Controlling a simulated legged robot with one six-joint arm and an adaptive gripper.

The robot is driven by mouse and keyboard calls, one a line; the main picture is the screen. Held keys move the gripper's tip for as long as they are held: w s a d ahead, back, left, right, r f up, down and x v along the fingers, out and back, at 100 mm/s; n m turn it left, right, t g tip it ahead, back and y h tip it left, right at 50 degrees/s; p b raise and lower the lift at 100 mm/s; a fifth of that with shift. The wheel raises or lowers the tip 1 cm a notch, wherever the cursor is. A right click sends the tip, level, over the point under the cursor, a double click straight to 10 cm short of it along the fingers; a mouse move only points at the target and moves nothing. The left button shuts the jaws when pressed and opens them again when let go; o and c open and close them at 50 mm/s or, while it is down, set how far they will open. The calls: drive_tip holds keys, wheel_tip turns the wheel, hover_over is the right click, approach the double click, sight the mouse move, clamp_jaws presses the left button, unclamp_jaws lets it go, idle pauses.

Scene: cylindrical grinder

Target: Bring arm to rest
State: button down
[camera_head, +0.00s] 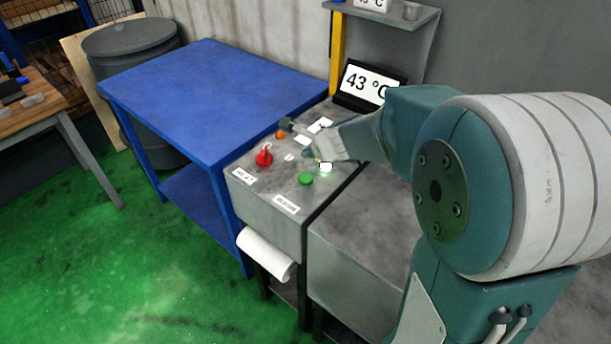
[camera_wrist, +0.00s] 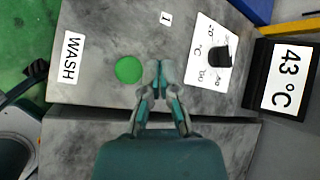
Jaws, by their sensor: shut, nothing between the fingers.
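My gripper (camera_wrist: 158,85) is shut and empty, over the grey control panel (camera_wrist: 100,60) in the wrist view. Its fingertips are beside the green button (camera_wrist: 128,69), between it and a white dial plate with a black knob (camera_wrist: 220,57). Whether the fingertips touch the panel, I cannot tell. In the head view my arm reaches from the right to the panel, with the green button (camera_head: 306,179) and a red knob (camera_head: 264,157) in front of it. The gripper is small there and partly hidden by my wrist.
A display reading 43 °C (camera_head: 368,84) stands behind the panel. A blue table (camera_head: 215,95) adjoins it on the left. A white roll (camera_head: 266,256) hangs at the panel's front. A grey bin (camera_head: 130,40), a wooden bench (camera_head: 30,105) and open green floor (camera_head: 100,270) lie further left.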

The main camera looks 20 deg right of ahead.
drive_tip(key=s+a+r+n+g+y, duration=0.1)
drive_tip(key=s+a+r+n, duration=0.1)
drive_tip(key=s+r+n, duration=0.3)
drive_tip(key=s+a+r+n+g, duration=0.1)
drive_tip(key=s+a+r+n, duration=0.15)
drive_tip(key=s+n, duration=0.55)
drive_tip(key=s+d+n+g+h, duration=0.1)
drive_tip(key=s+d+n+h, duration=0.2)
drive_tip(key=s+n, duration=0.7)
drive_tip(key=s+d, duration=0.1)
drive_tip(key=s, duration=0.3)
drive_tip(key=shift+r+h, duration=0.15)
drive_tip(key=shift+h, duration=0.25)
